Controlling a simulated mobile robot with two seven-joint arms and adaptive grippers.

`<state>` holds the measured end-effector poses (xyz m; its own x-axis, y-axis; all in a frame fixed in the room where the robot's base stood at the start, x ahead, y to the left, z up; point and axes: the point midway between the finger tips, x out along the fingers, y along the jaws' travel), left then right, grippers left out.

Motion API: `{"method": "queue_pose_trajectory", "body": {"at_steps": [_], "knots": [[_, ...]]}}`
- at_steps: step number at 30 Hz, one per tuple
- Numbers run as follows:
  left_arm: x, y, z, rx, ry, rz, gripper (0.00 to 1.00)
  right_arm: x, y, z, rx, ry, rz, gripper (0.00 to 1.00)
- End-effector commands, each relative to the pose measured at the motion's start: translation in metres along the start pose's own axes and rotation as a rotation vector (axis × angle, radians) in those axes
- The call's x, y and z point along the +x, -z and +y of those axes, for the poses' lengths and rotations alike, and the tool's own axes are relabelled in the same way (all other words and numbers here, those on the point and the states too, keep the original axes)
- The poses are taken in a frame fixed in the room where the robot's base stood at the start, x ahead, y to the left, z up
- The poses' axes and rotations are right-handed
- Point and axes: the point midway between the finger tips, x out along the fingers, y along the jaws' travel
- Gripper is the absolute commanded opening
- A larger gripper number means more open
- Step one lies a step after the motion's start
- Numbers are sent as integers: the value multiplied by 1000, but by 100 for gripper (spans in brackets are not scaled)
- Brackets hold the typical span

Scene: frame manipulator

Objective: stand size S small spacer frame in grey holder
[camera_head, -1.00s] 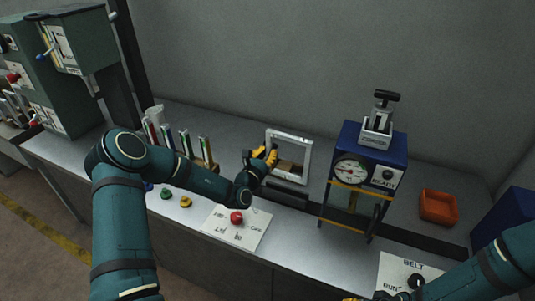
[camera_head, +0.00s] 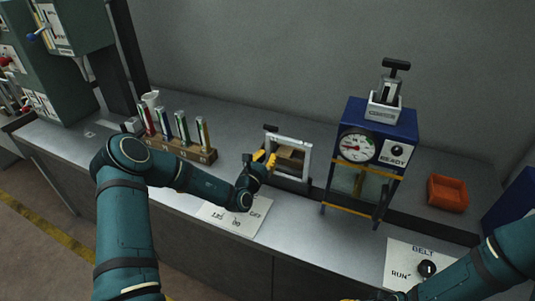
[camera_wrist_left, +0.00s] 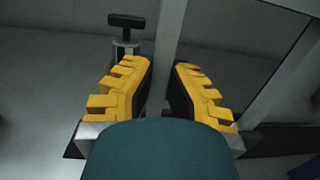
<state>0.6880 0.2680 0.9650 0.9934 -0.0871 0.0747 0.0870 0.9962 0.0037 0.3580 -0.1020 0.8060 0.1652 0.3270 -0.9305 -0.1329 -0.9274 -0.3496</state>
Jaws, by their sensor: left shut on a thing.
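My left gripper (camera_head: 265,161) is shut on the left upright bar of a pale, square, open spacer frame (camera_head: 308,162). The frame is upright over the back of the bench. In the left wrist view the bar (camera_wrist_left: 166,50) passes between the yellow fingers (camera_wrist_left: 160,90). A black T-handled clamp (camera_head: 270,128) shows behind the frame's upper left corner; it also appears left of the bar in the wrist view (camera_wrist_left: 127,22). Whether this is the grey holder, and whether the frame touches it, I cannot tell. Only a yellow sliver of my right gripper (camera_head: 350,299) shows at the bottom edge.
A blue gauge machine (camera_head: 378,122) with a T-handled clamp (camera_head: 385,102) on top stands right of the frame. A wooden rack (camera_head: 200,153) with coloured strips is to the left. An orange tray (camera_head: 447,194) and a BELT panel (camera_head: 405,262) are at right.

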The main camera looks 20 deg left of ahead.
Motion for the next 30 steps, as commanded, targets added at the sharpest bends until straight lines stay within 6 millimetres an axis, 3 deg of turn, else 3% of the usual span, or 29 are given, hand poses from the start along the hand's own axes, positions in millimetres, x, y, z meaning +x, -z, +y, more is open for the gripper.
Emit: {"method": "queue_pose_trajectory", "body": {"at_steps": [30], "knots": [[-1,12,0,0,0,-2,0,-1,-1,0,-1,0,-2,47]]}}
